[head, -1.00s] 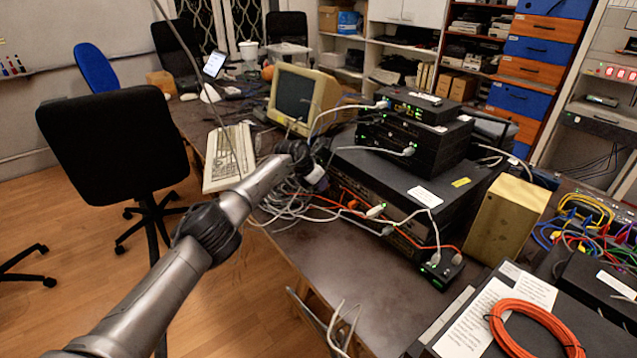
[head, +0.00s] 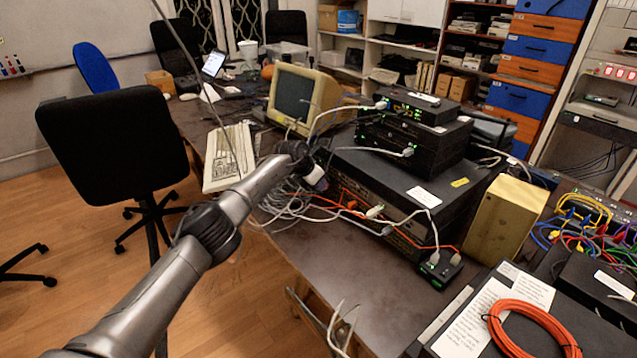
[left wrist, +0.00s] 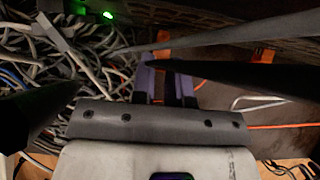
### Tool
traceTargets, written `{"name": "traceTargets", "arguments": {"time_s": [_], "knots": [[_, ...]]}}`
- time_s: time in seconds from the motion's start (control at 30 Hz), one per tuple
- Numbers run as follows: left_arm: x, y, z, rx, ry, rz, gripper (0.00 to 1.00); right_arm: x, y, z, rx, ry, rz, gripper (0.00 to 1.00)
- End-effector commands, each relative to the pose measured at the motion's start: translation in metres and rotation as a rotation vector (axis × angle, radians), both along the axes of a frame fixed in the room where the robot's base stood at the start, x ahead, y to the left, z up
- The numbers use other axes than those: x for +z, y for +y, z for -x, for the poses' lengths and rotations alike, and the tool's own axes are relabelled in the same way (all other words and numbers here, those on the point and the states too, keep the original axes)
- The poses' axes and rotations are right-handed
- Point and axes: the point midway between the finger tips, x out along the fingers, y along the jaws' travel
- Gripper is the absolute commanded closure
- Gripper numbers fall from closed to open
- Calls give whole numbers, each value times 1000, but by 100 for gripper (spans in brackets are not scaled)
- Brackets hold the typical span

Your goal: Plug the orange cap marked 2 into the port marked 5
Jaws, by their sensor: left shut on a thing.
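My left gripper (head: 318,168) is over the tangle of grey cables beside the stacked black boxes. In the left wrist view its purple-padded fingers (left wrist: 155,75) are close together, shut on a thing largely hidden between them. An orange piece (left wrist: 162,37) shows at the fingertips and appears to be the orange cap; its mark cannot be read. Another orange bit shows beside the fingers. The port marked 5 cannot be made out; the fronts of the black boxes (head: 425,192) hold several plugs, but their numbers are too small. My right gripper is not in view.
Grey cables (head: 285,203) lie loose around the gripper. A beige monitor (head: 300,98) and keyboard (head: 228,158) stand behind it. A gold box (head: 507,222) and a coil of orange cable (head: 530,330) are at the right. The near tabletop (head: 375,285) is mostly clear.

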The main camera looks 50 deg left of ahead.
Motion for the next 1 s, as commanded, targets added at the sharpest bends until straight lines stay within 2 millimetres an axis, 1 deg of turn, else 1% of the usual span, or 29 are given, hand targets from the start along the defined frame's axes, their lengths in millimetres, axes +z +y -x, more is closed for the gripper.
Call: {"name": "traceTargets", "arguments": {"time_s": [0.23, 0.57, 1.0], "knots": [[0, 0, 0, 0, 0, 0, 100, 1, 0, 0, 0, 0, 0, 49], [0, -1, 0, -1, 1, 1, 100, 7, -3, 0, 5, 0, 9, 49], [0, -1, 0, -1, 0, 1, 100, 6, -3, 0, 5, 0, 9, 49]]}}
